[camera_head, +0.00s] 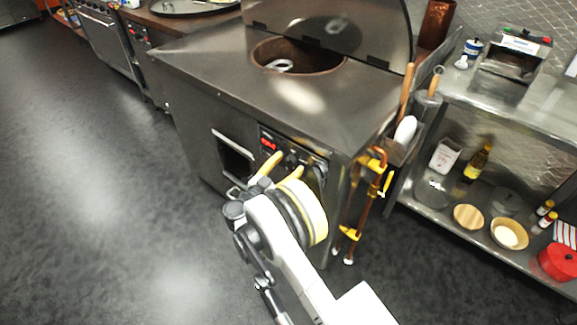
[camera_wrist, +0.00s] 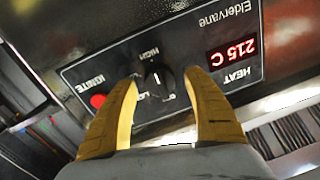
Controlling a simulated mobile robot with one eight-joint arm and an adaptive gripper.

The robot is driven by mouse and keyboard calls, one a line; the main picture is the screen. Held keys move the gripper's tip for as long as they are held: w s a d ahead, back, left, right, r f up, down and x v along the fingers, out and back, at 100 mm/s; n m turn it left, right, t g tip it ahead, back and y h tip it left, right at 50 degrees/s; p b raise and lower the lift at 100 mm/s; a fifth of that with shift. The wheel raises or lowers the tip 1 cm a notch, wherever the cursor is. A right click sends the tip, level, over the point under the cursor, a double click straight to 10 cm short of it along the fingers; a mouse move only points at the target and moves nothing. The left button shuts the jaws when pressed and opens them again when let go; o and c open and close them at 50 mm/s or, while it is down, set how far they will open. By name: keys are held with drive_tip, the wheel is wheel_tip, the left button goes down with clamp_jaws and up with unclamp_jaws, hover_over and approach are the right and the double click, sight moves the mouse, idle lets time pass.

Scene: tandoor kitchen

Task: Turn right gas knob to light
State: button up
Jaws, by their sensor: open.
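A black knob (camera_wrist: 156,77) with a white pointer mark sits on the black control panel (camera_wrist: 115,72) in the wrist view. "HIGH" and a partly hidden "LOW" are printed around it, upside down here. My gripper (camera_wrist: 162,76) is open, with one yellow finger on each side of the knob; contact cannot be told. In the head view my gripper (camera_head: 284,167) reaches the panel (camera_head: 302,154) on the tandoor's front, where the fingers and wrist hide part of it. Only one knob is clear in the wrist view.
A red "IGNITE" button (camera_wrist: 97,100) and a red "215 C" display (camera_wrist: 232,53) flank the knob. The steel tandoor (camera_head: 215,60) has an open lid (camera_head: 340,25). Yellow-handled pipework (camera_head: 366,190) runs down at its right. A steel shelf (camera_head: 480,110) stands further right. The floor at left is clear.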

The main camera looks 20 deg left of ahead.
drive_tip(key=c, duration=1.2)
drive_tip(key=shift+n, duration=0.4)
drive_tip(key=n, duration=0.5)
drive_tip(key=shift+g, duration=0.3)
drive_tip(key=n, duration=0.6)
drive_tip(key=shift+g+h, duration=0.3)
drive_tip(key=n, duration=0.5)
drive_tip(key=shift+w+a+h, duration=0.1)
drive_tip(key=shift+h, duration=0.2)
drive_tip(key=n, duration=0.5)
drive_tip(key=shift+n, duration=0.3)
